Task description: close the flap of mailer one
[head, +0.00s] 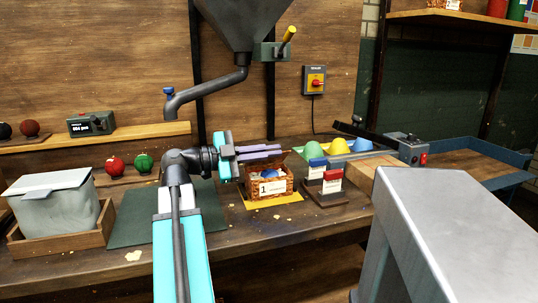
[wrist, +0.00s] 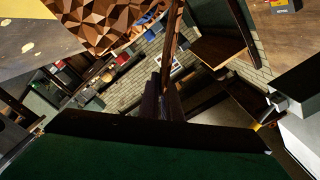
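Mailer one (head: 281,186) is a brown patterned box with a white label marked 1, standing on a yellow mat (head: 290,199) on the bench. Its top looks open, with pale and bluish contents showing. A brown flap (head: 290,161) seems to stand up at its back, partly hidden by my gripper. My gripper (head: 282,151) reaches in from the left, its two pale purple fingers level just above the box's back. They lie close together; whether they touch each other or the flap is unclear. In the wrist view, a brown faceted surface (wrist: 100,22) fills the upper left.
Red and blue stamps (head: 325,180) stand close right of the mailer. A lidded grey bin (head: 55,215) stands left, beside a dark green mat (head: 130,215). A hopper spout (head: 205,92) hangs above my arm.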

